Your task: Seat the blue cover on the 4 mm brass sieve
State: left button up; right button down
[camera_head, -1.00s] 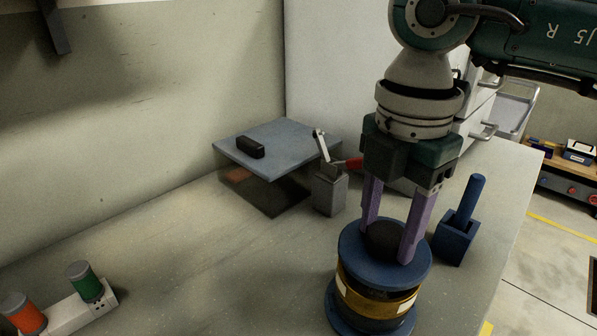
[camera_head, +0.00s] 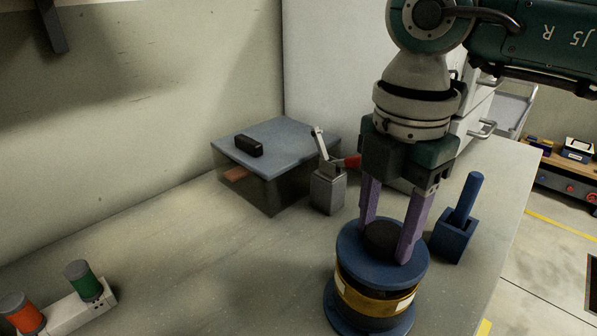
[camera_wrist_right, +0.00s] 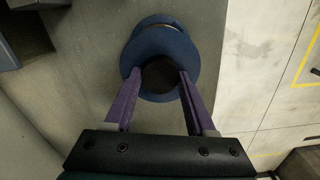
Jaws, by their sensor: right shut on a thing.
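The blue cover (camera_head: 357,251) is a round disc with a dark knob (camera_head: 382,238). It sits on or just above the brass sieve (camera_head: 362,300), a gold band with pale labels; I cannot tell whether it is fully seated. A blue base (camera_head: 345,322) shows under the sieve. My right gripper (camera_head: 390,243) points down from above, its purple fingers shut on the knob. In the right wrist view the fingers (camera_wrist_right: 160,82) hold the knob from both sides, and the blue cover (camera_wrist_right: 140,47) hides most of what is below. My left gripper is not in view.
A blue holder with a blue handle (camera_head: 455,235) stands right of the sieve. A toggle clamp with a red grip (camera_head: 328,190) and a grey-lidded clear box (camera_head: 285,140) stand behind. A white rack with green and orange cylinders (camera_head: 75,312) is at lower left. The middle bench is clear.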

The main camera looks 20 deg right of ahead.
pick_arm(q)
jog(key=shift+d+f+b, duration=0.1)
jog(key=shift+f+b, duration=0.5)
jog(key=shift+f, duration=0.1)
pick_arm(e)
jog(key=shift+f, duration=0.95)
jog(key=shift+c, duration=0.7)
grip_release()
jog(key=shift+r, duration=0.1)
notch_tip(320, 180, up, 9)
jog(key=shift+r, duration=0.45)
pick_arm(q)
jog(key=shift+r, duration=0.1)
